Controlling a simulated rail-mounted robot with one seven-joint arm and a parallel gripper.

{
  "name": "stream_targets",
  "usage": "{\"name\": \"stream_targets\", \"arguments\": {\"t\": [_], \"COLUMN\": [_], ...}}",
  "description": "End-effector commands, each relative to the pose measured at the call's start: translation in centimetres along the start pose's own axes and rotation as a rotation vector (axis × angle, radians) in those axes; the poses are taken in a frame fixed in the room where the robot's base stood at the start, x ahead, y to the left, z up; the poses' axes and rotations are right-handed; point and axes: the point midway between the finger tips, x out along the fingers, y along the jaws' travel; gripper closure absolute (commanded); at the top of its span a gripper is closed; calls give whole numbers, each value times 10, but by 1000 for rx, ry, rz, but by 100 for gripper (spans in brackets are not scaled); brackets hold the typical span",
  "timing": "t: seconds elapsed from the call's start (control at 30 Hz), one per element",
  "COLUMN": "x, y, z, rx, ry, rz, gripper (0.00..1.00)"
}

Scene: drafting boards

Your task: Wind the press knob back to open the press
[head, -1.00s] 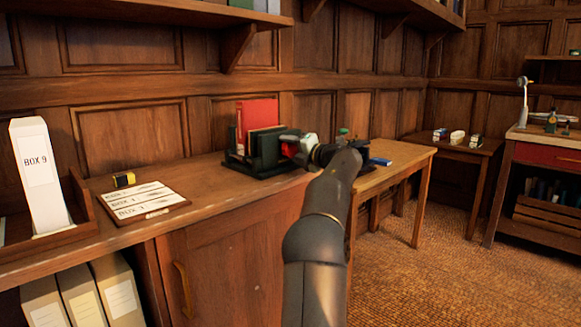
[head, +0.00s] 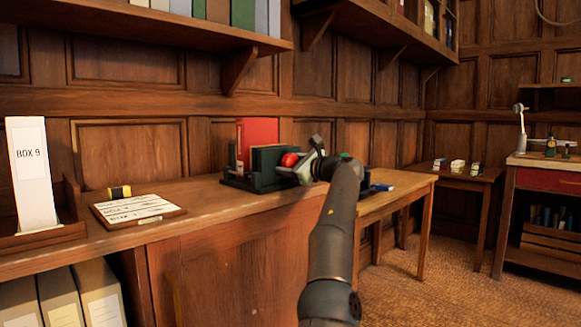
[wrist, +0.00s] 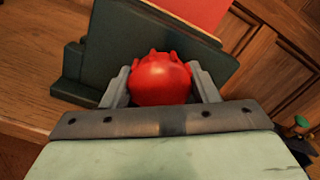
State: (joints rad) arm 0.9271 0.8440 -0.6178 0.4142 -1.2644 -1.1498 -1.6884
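The press is a dark green frame (head: 238,180) on the wooden counter, with its round, lobed red knob (head: 290,160) on the side facing my gripper. In the wrist view the red knob (wrist: 160,80) sits between the two short grey fingers of my gripper (wrist: 161,84). A finger lies close against each side of it, and I see no clear gap, so the gripper appears shut on the knob. In the head view my gripper (head: 297,166) reaches in from the right, rolled to a slant. The knob's screw is hidden.
A red book or board (head: 258,132) stands in the press. A label board (head: 137,209), a yellow-and-black item (head: 119,191) and a white BOX 9 file (head: 32,172) are to the left. A lower table (head: 400,186) with a blue object is to the right. A shelf (head: 150,20) hangs above.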

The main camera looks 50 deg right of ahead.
Motion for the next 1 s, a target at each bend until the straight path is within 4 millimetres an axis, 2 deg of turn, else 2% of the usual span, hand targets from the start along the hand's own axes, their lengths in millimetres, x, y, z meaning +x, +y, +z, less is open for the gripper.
{"name": "stream_targets", "arguments": {"t": [0.03, 0.07, 0.37, 1.0], "x": [0, 0, -2, -76], "y": [0, 0, 0, -1], "z": [0, 0, 0, 1], "rx": [0, 1, 2, 5], "ry": [-1, -1, -1, 0], "rz": [0, 0, -1, -3], "gripper": [32, 25, 25, 25]}}
